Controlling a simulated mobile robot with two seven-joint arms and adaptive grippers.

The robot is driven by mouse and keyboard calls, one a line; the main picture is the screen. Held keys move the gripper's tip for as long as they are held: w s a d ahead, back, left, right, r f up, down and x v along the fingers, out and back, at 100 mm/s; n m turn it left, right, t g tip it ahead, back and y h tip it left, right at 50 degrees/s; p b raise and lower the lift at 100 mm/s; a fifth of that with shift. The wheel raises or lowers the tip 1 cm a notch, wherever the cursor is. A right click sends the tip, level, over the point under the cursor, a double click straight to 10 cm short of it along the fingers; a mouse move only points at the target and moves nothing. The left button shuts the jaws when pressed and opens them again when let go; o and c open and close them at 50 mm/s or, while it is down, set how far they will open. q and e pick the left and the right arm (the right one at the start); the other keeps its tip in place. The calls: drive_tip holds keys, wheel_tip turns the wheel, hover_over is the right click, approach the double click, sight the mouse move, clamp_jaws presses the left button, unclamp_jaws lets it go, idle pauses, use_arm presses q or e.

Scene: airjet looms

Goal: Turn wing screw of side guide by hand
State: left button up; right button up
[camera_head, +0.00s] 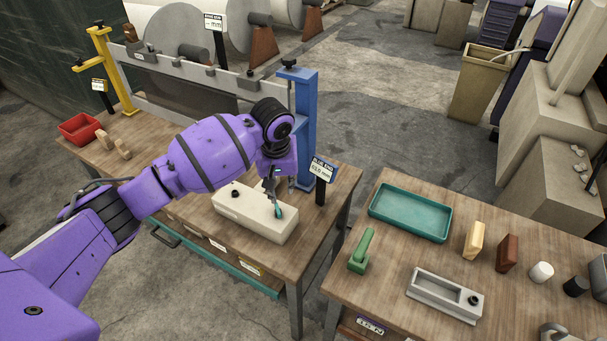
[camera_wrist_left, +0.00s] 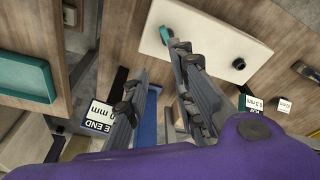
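A blue post (camera_head: 304,130) with a black knob (camera_head: 289,63) on top stands at the frame's right end, and a yellow post (camera_head: 118,82) with a dark knob stands at the left end. A cream block (camera_head: 240,215) lies on the left bench with a small teal piece (camera_head: 278,212) and a black knob on it. My left gripper (camera_head: 271,186) points down above the block, beside the blue post. In the left wrist view its fingers (camera_wrist_left: 162,56) are apart, one close to the teal piece (camera_wrist_left: 166,36); contact cannot be told. My right gripper is not in view.
A sign reading BLUE END (camera_head: 323,170) stands just right of the left gripper. A red bin (camera_head: 80,128) sits at the bench's left. A gap separates the benches.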

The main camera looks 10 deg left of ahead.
sight(278, 209)
use_arm(q)
drive_tip(key=shift+s+a+n+g, duration=0.4)
drive_tip(key=shift+s+a+n, duration=0.15)
drive_tip(key=shift+s, duration=0.3)
drive_tip(key=shift+w+a+f, duration=0.1)
drive_tip(key=shift+w+f, duration=0.05)
drive_tip(key=shift+f, duration=1.15)
drive_tip(key=shift+w+d+f, duration=0.1)
drive_tip(key=shift+w+f, duration=0.1)
drive_tip(key=shift+f, duration=1.15)
drive_tip(key=shift+w+a+f, duration=0.1)
drive_tip(key=shift+w+f, duration=0.05)
drive_tip(key=shift+f, duration=1.15)
clamp_jaws()
